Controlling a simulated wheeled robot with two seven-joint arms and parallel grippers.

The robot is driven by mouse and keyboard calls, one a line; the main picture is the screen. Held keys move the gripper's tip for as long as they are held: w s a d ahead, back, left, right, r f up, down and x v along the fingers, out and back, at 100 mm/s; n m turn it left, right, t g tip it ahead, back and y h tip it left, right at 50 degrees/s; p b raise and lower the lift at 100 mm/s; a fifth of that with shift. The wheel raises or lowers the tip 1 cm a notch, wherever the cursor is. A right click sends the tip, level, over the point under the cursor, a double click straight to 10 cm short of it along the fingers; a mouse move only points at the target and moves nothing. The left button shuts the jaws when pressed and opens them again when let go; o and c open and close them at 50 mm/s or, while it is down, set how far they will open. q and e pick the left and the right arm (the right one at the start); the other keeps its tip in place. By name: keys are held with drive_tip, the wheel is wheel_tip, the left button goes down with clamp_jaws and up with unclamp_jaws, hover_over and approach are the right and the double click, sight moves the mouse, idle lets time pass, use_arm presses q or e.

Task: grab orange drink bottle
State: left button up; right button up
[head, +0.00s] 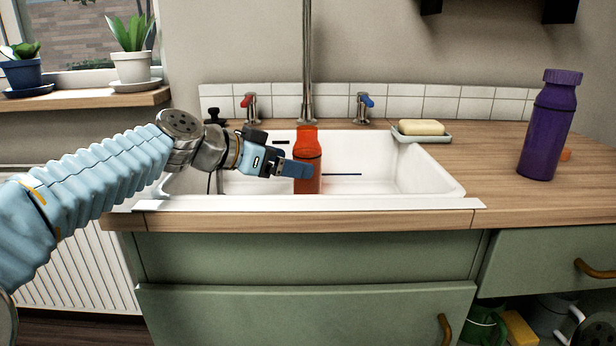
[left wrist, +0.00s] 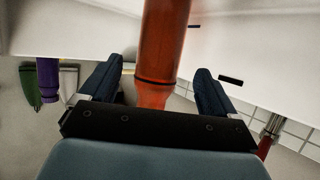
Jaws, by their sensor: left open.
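The orange drink bottle (head: 307,170) stands upright in the white sink, towards its front. My left gripper (head: 298,167) reaches in from the left at the bottle, with one finger across the bottle's front. In the left wrist view the orange bottle (left wrist: 160,50) lies between the two spread fingers of the left gripper (left wrist: 156,85). The fingers are open, with a gap visible on each side of the bottle. My right gripper is not clearly in view.
The white sink (head: 420,180) has a tall tap (head: 308,70) behind the bottle. A purple bottle (head: 549,125) stands on the wooden counter (head: 490,180) at right. A soap dish (head: 424,137) sits at the sink's back right corner. Potted plants (head: 131,66) stand on the left sill.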

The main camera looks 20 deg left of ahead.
use_arm(q)
drive_tip(key=p+x, duration=0.1)
drive_tip(key=x, duration=0.4)
drive_tip(key=shift+d+r+p, duration=0.15)
drive_tip(key=shift+r+p, duration=0.1)
drive_tip(key=shift+p, duration=0.1)
drive_tip(key=shift+w+d+f, duration=0.15)
drive_tip(key=shift+w+f, duration=0.05)
drive_tip(key=shift+r, duration=0.1)
drive_tip(key=c, duration=1.4)
